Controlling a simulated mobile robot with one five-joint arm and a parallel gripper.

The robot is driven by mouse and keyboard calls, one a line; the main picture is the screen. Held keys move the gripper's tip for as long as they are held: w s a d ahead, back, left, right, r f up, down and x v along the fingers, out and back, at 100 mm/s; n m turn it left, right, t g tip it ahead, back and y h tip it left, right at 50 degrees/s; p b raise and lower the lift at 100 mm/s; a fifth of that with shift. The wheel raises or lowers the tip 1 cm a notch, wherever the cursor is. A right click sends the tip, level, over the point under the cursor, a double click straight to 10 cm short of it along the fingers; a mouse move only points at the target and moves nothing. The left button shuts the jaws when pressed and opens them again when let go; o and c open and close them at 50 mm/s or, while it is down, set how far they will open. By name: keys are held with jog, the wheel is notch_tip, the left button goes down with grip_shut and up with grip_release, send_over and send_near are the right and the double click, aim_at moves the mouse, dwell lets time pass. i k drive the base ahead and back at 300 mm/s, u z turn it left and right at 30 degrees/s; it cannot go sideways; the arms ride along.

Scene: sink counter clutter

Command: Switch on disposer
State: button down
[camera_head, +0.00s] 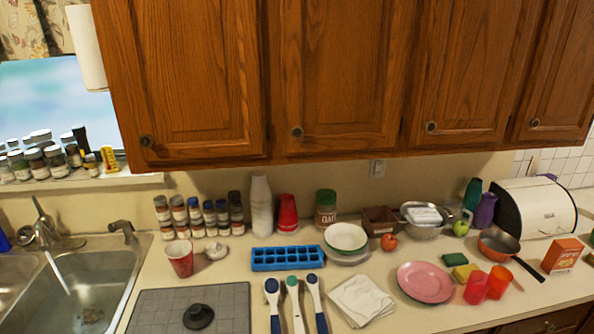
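A small wall plate (377,168) is on the backsplash just under the cabinets, right of centre. It is too small to tell whether it is a switch or an outlet, or which way any lever is set. The metal sink (85,275) is at the lower left, with a drain (91,315) in its right basin. No control labelled for the disposer can be made out. My gripper is not in view.
Wooden cabinets (340,80) overhang the counter. Spice jars (195,217), stacked white cups (261,205), red cups (287,214), a green-lidded jar (326,210), a brown box (380,220) and a metal colander (424,222) line the wall. A blue ice tray (287,258) lies in front.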

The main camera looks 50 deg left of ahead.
aim_at(379, 165)
jog(key=u, duration=1.2)
